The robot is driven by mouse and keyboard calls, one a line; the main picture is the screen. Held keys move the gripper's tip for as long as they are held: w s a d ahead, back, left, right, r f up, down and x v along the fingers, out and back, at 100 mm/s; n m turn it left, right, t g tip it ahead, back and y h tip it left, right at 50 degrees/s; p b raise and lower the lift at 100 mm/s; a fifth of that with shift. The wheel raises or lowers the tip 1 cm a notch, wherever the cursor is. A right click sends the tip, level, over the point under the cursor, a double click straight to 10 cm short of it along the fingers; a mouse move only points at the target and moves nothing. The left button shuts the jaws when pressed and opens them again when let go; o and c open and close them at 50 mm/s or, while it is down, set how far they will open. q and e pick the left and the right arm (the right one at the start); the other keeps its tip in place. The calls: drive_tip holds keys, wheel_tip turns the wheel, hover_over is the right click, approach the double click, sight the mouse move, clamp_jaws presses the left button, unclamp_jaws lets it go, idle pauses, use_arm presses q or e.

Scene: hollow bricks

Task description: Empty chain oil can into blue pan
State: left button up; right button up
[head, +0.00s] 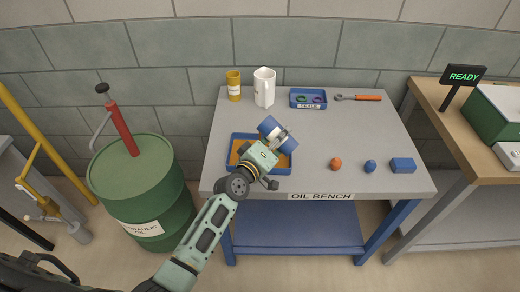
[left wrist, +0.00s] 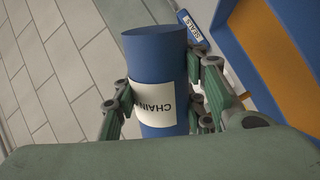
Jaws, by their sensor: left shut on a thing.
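The chain oil can (head: 268,126) is a blue cylinder with a white label. My left gripper (head: 279,138) is shut around its middle and holds it tilted above the back right part of the blue pan. The left wrist view shows the can (left wrist: 158,60) between the fingers, with "CHAIN" readable on the label. The blue pan (head: 284,172) is a shallow rectangle on the bench with an orange-brown surface inside. It also shows in the left wrist view (left wrist: 232,30). My gripper and arm hide much of it. No stream of oil is visible. My right gripper is not in view.
On the grey bench (head: 340,128) stand a yellow can (head: 233,86), a white jug (head: 264,88), a blue seals tray (head: 308,98) and a wrench (head: 358,98). An orange ball (head: 336,164), a blue ball (head: 370,166) and a blue block (head: 402,165) lie front right. A green drum (head: 140,190) stands left.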

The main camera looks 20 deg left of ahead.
use_arm(q)
drive_tip(key=shift+f+n, duration=0.2)
drive_tip(key=shift+n, duration=0.5)
drive_tip(key=shift+f+n+b, duration=0.25)
drive_tip(key=shift+n+b, duration=0.15)
drive_tip(key=shift+n, duration=0.2)
idle(0.4)
drive_tip(key=shift+a+f+n+b, duration=0.1)
drive_tip(key=shift+f+n+b, duration=0.2)
drive_tip(key=shift+n, duration=0.3)
